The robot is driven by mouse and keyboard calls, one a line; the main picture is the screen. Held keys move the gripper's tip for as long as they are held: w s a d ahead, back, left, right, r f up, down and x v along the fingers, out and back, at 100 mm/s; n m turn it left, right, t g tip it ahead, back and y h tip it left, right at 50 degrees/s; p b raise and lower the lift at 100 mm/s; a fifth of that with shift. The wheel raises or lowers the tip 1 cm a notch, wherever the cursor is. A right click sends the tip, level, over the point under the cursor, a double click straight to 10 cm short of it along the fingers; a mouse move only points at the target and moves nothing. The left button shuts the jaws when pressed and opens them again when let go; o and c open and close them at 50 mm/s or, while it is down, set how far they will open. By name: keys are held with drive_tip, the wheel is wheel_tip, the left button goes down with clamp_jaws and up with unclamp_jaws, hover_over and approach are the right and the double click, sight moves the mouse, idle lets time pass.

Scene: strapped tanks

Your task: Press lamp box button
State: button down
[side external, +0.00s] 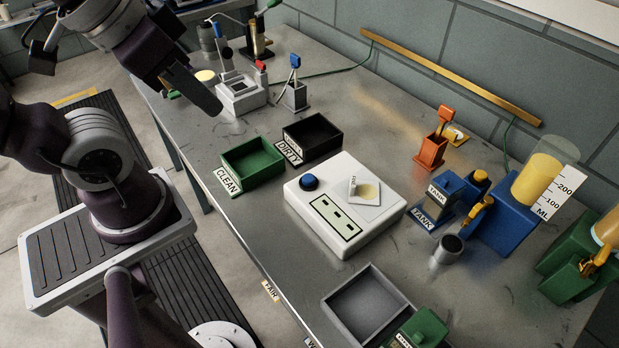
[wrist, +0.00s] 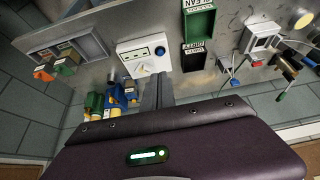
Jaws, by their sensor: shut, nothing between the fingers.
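A white box (side external: 345,220) with a domed blue button (side external: 309,182) stands in the middle of the metal table. Its top also carries a small tilted plate with a pale yellow disc (side external: 368,190) and a pale panel with dark slots (side external: 335,216). In the wrist view the white box (wrist: 135,48) and the blue button (wrist: 160,51) show just beyond my fingers. My gripper (side external: 214,106) is shut and empty, above the table's left part, up and left of the button and apart from it. My gripper also shows in the wrist view (wrist: 158,90).
Green (side external: 253,164) and black (side external: 314,137) trays lie behind the white box. A grey device (side external: 242,95) stands near my gripper. Blue tank equipment (side external: 500,215) and an orange stand (side external: 432,150) are to the right. A grey tray (side external: 365,304) lies at the front.

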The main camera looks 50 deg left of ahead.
idle(0.3)
drive_tip(key=w+a+f+m+t+y, duration=0.1)
drive_tip(key=w+a+f+m+t, duration=0.1)
drive_tip(key=w+a+m, duration=0.5)
drive_tip(key=w+a+f+m+t+y, duration=0.1)
drive_tip(key=w+a+m+t, duration=0.1)
drive_tip(key=w, duration=1)
drive_tip(key=m+g+h, duration=0.4)
drive_tip(key=m+h, duration=0.6)
drive_tip(key=m, duration=0.1)
hover_over(304, 176)
wheel_tip(304, 176, down, 11)
drive_tip(key=shift+r, duration=0.2)
drive_tip(key=shift+y, duration=0.3)
drive_tip(key=shift+f, duration=4.4)
